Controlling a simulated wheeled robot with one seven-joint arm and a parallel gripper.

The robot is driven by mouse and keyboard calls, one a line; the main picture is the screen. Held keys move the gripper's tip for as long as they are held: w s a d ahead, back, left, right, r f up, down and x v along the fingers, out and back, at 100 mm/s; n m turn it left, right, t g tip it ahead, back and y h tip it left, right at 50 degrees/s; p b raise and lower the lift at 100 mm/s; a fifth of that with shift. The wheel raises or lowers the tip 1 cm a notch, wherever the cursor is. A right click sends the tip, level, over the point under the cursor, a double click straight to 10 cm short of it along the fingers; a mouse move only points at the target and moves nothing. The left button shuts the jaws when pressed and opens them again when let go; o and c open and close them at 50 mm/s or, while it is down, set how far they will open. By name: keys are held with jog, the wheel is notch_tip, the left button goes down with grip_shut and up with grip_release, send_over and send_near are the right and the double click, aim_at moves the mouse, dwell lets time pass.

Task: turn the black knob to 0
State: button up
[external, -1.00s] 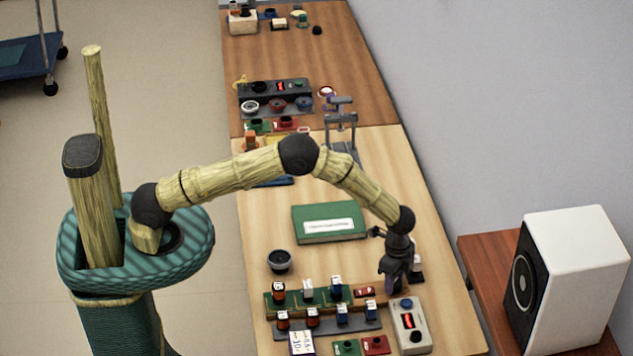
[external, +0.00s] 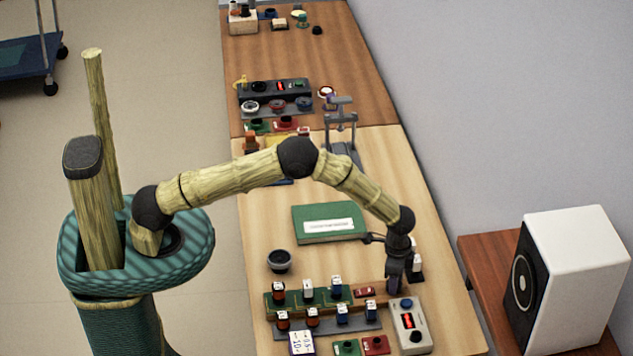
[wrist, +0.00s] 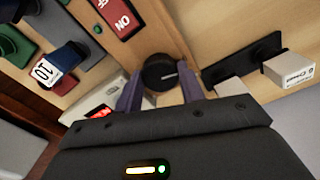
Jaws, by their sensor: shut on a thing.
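The black knob (wrist: 158,70) is round, with a white pointer line on its top face. In the wrist view it sits between the two purple-grey fingers of my gripper (wrist: 161,84), which is shut on it. In the external view my gripper (external: 395,289) points down at the table, just above the end of a light grey box, and hides the knob. I cannot read a scale or a 0 beside the knob.
The grey box (external: 398,332) with a red display and another black knob stands close by. A red ON/OFF switch (wrist: 118,16) and a black plate with a pale switch (wrist: 243,63) flank my gripper.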

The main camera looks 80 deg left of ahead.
jog(key=o, duration=1)
jog(key=shift+c, duration=0.2)
jog(key=m+p, duration=0.1)
jog(key=m, duration=0.5)
jog(key=shift+r+p, duration=0.1)
jog(key=shift+p, duration=0.2)
jog(key=shift+r+m, duration=0.2)
jog(key=shift+m, duration=0.3)
notch_tip(320, 180, up, 17)
jog(key=b, duration=0.2)
jog(key=s+a+f+n+t+b, duration=0.1)
jog(key=s+a+f+n+b, duration=0.2)
jog(key=s, duration=0.7)
jog(key=s+a+f+n+b, duration=0.3)
jog(key=s+f+b, duration=0.4)
jog(key=s, duration=0.3)
jog(key=s+a+f+n+t+b, duration=0.1)
jog(key=s+a+f+n+b, duration=0.2)
jog(key=s, duration=0.7)
notch_tip(320, 180, down, 3)
jog(key=shift+s+r+n+t+b, duration=0.15)
jog(key=shift+n+b, duration=0.35)
jog(key=shift+b, duration=0.55)
jog(key=shift+f+n+t+b, duration=0.15)
jog(key=shift+n+b, duration=0.35)
jog(key=shift+b, duration=0.5)
jog(key=shift+r, duration=0.1)
